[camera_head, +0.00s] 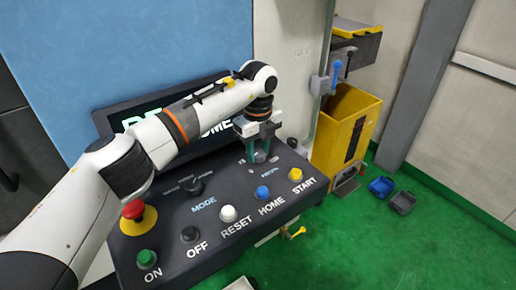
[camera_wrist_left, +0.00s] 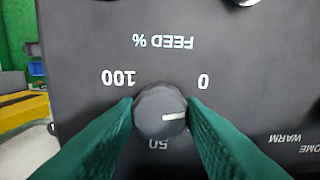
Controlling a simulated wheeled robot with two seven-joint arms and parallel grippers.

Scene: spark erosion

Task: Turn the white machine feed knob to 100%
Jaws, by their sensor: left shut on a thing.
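The feed knob (camera_wrist_left: 158,108) is a dark grey round knob with a white pointer line, in the middle of the left wrist view. It sits between the upside-down labels 0, 50 and 100 under "FEED %". Its pointer points right, between 0 and 50, away from 100. The knob also shows in the camera_head view (camera_head: 260,157), small and partly covered. My left gripper (camera_head: 259,152) reaches down to it on the control panel (camera_head: 185,222). Its green fingers, also in the left wrist view (camera_wrist_left: 160,118), are shut on the knob's two sides. My right gripper is out of view.
The panel carries a red emergency stop (camera_head: 133,209), a black mode knob (camera_head: 193,186), a white RESET button (camera_head: 228,213), a blue HOME button (camera_head: 263,192) and a yellow START button (camera_head: 295,174). A yellow bin (camera_head: 335,140) stands beyond the panel. The green floor right of the panel is mostly clear.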

